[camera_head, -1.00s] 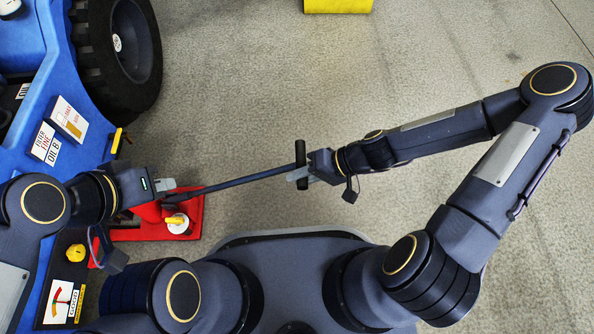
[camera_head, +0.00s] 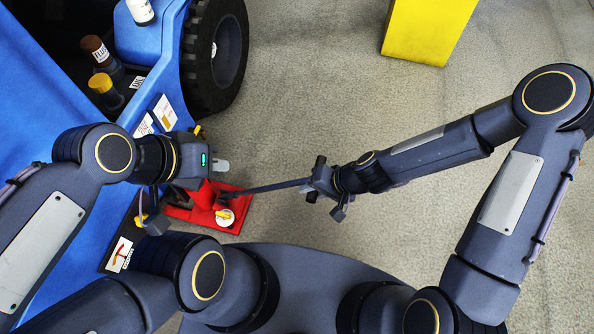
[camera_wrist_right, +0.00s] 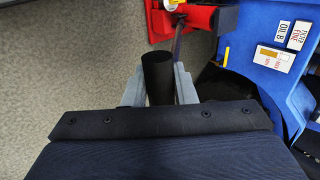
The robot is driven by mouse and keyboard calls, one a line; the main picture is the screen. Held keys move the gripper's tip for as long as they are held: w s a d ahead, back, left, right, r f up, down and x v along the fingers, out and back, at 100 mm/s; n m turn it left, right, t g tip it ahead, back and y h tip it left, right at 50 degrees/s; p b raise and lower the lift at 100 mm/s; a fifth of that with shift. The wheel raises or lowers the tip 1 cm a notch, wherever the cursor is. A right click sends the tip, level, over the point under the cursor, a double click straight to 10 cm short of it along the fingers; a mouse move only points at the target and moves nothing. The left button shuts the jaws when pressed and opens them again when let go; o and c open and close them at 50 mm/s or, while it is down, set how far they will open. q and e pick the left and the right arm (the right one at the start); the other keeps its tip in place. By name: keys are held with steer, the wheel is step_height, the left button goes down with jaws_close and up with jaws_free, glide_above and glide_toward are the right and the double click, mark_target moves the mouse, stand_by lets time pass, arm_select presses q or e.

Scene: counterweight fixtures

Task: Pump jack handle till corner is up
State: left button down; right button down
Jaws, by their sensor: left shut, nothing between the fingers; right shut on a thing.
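The red jack (camera_head: 180,213) lies on the floor beside the blue vehicle, with a white-and-yellow knob (camera_head: 225,217) on it. Its dark handle (camera_head: 265,187) runs right to a black cross grip (camera_head: 319,165). My right gripper (camera_head: 312,186) is shut on the grip. In the right wrist view, the black grip (camera_wrist_right: 158,78) sits between the grey fingers, with the red jack (camera_wrist_right: 205,15) beyond. My left gripper (camera_head: 222,165) is shut and empty, above and just behind the jack in the head view. It and its arm hide part of the vehicle side.
The blue vehicle (camera_head: 40,120) with a black wheel (camera_head: 215,60) fills the left side. A yellow block (camera_head: 428,30) stands at the top right. The grey floor between is clear.

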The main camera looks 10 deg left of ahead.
steer(key=a+r+h+p, duration=0.2)
steer(key=a+r+p, duration=0.3)
steer(key=p, duration=0.5)
steer(key=shift+a+r+p, duration=0.3)
steer(key=shift+a+r, duration=0.05)
steer(key=shift+a, duration=0.45)
steer(key=shift+w, duration=0.1)
steer(key=d+f+y+b, duration=0.2)
steer(key=d+f+b, duration=0.5)
steer(key=b, duration=1)
steer(key=shift+s+d+f+y, duration=0.2)
steer(key=shift+d+f+y, duration=0.2)
steer(key=shift+d, duration=0.4)
